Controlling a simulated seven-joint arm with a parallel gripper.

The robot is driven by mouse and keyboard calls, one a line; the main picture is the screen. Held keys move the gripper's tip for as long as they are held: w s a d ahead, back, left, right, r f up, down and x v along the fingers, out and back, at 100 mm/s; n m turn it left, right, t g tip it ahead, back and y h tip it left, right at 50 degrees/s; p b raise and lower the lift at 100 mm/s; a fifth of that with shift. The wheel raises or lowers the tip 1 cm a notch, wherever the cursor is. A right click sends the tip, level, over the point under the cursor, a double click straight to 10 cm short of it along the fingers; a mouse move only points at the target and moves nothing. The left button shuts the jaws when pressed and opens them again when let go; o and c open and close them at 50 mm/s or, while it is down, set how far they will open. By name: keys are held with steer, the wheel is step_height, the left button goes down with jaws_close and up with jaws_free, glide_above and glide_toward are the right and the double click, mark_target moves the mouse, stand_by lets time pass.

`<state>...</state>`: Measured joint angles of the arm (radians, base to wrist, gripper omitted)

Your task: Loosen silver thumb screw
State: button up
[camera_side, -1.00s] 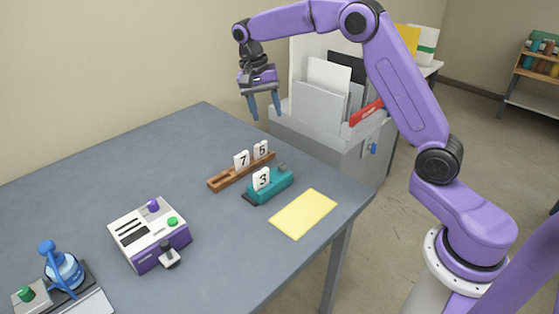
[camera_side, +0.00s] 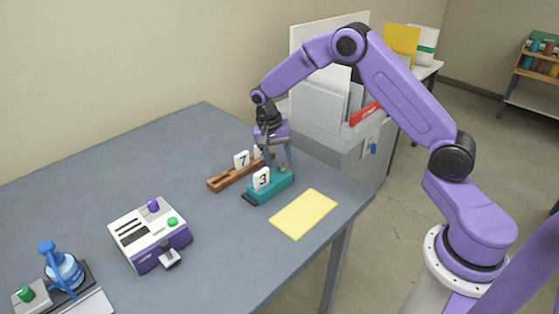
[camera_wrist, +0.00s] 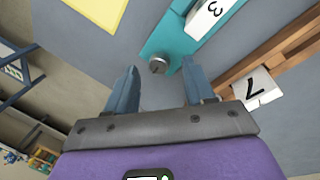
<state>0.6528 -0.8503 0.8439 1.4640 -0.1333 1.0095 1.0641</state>
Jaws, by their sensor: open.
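The silver thumb screw (camera_wrist: 158,65) shows in the wrist view on the end of a teal holder (camera_wrist: 178,38), just beyond and between my fingertips. My gripper (camera_wrist: 160,78) is open, with one blue-grey finger to each side of the screw's line and nothing between them. In the side view my gripper (camera_side: 280,160) points down over the right end of the teal holder (camera_side: 270,188). There the fingers hide the screw. The holder carries a white tile marked 3 (camera_side: 261,179). I cannot tell whether the fingers touch the holder.
A brown wooden rack (camera_side: 222,180) with white number tiles stands close behind the holder. A yellow sheet (camera_side: 303,213) lies in front. A white and purple device (camera_side: 150,236) and a blue device (camera_side: 65,270) are at left. The grey table between is clear.

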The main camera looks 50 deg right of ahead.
steer(key=shift+s+d+f, duration=0.1)
steer(key=shift+f, duration=0.6)
jaws_close()
